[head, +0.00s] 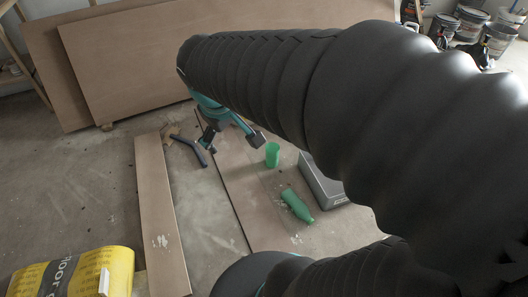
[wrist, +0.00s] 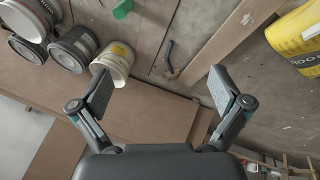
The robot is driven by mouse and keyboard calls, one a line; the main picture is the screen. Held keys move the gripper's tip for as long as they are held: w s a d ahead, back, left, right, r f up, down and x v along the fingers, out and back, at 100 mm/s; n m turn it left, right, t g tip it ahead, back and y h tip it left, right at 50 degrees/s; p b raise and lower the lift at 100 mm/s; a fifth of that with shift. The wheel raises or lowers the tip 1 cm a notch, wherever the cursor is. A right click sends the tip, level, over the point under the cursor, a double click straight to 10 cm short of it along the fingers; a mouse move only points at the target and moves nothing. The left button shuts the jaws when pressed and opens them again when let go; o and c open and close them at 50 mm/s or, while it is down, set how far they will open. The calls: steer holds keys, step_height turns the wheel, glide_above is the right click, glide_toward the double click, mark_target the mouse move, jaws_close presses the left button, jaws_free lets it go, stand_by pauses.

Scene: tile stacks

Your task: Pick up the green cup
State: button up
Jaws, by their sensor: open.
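The green cup (head: 272,154) stands upright on a brown board on the floor, near the middle of the head view. My gripper (head: 232,140) is just left of the cup in that view, apart from it, with its fingers spread and nothing between them. In the wrist view my gripper (wrist: 162,88) also shows open and empty. A green piece (wrist: 122,10) shows at the top edge of the wrist view, left of centre and beyond the fingers. It is cut off, and I cannot tell whether it is the cup or the green bottle.
A green bottle (head: 297,206) lies on its side near the cup. A grey box (head: 323,180) is right of them. A dark hooked bar (head: 187,150) lies left of my gripper. A long plank (head: 160,215) and a yellow bag (head: 75,273) are at left. Several buckets (wrist: 115,62) show in the wrist view.

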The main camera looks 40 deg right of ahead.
steer(key=w+d+f+n+g+h+b, duration=0.1)
steer(key=w+d+f+n+g+h, duration=0.2)
steer(key=w+d+f, duration=0.75)
steer(key=w+d+f+n+g+h+b, duration=0.1)
steer(key=w+d+f+n+h, duration=0.35)
steer(key=w+f, duration=0.6)
steer(key=n+t+h+b, duration=0.1)
steer(key=n+t+h, duration=0.2)
steer(key=n, duration=0.7)
glide_toward(277, 148)
steer(key=shift+b+x, duration=0.4)
steer(key=shift+x, duration=3)
steer(key=shift+w, duration=0.1)
steer(key=shift+a, duration=0.1)
steer(key=shift+c, duration=0.3)
steer(key=c, duration=1)
